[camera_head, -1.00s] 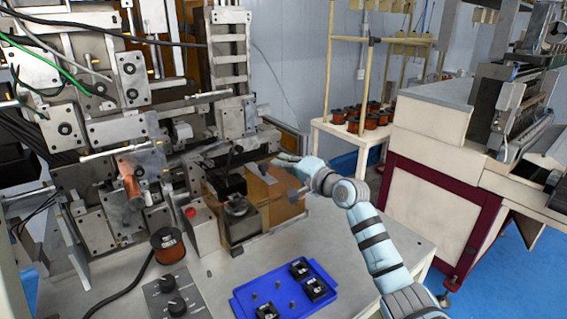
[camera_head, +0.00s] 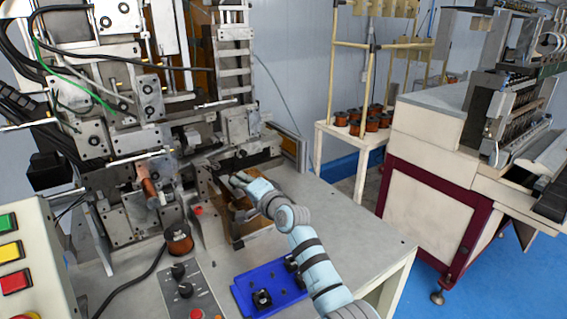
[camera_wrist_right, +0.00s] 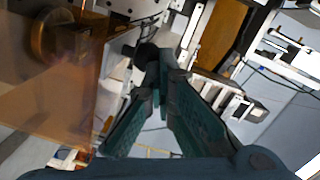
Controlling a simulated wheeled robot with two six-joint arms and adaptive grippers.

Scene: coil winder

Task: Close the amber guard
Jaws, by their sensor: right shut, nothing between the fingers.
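The amber guard (camera_head: 257,226) is a see-through orange-brown cover on the winder, at the front right of the machine. My right arm lies across it and hides much of it. In the right wrist view an amber see-through panel (camera_wrist_right: 50,100) fills the left side, beside the fingers. My right gripper (camera_head: 238,179) is at the winder above the guard, shut and empty. Its dark green fingers (camera_wrist_right: 157,68) come together near dark metal parts in the wrist view. Whether they touch the guard I cannot tell. My left gripper is not in view.
A blue tray (camera_head: 245,300) with black parts lies on the table, under my right arm. A copper spool (camera_head: 179,240) and a knob panel (camera_head: 187,290) stand left of it. The table top (camera_head: 365,235) right of my arm is clear.

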